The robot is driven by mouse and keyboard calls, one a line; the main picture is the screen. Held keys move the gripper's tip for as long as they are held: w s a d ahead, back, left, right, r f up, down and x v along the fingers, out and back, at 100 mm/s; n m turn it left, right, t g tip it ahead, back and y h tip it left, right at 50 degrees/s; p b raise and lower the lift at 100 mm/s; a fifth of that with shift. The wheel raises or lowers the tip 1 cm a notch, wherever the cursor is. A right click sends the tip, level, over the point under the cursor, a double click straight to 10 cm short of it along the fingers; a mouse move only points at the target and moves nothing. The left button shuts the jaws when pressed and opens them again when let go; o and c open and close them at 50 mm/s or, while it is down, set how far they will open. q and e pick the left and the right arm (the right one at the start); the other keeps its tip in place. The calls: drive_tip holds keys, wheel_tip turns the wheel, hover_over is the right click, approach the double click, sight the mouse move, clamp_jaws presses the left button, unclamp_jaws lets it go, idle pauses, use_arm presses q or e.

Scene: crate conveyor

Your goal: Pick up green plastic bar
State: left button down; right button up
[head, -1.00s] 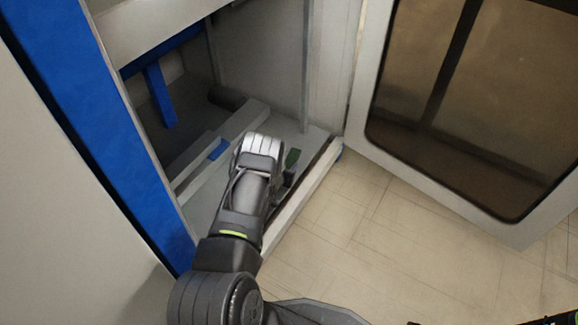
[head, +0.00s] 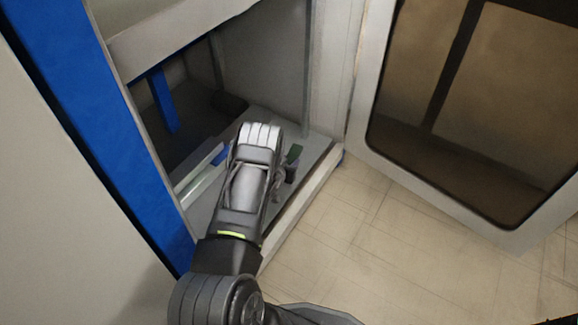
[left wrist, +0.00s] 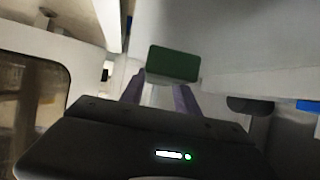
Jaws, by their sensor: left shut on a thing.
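The green plastic bar (left wrist: 172,64) shows in the left wrist view as a dark green block between the fingertips of my left gripper (left wrist: 160,92), which is shut on it. In the head view, a small part of the green bar (head: 294,153) shows just right of my left wrist, inside the open cabinet. My left gripper (head: 290,172) is partly hidden there by my own wrist. How far the bar is above the cabinet floor is hard to tell. My right gripper is not clearly in view.
The cabinet has a light sill (head: 300,213) along its front and a blue post (head: 105,135) at the left. Its windowed door (head: 362,150) stands open at the right. A small blue piece (head: 221,154) lies inside, left of my wrist. The tiled floor (head: 400,265) is clear.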

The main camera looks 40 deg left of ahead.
sight(289, 163)
use_arm(q)
wheel_tip(289, 163, up, 4)
drive_tip(key=shift+r+p, duration=0.25)
drive_tip(key=shift+p, duration=0.4)
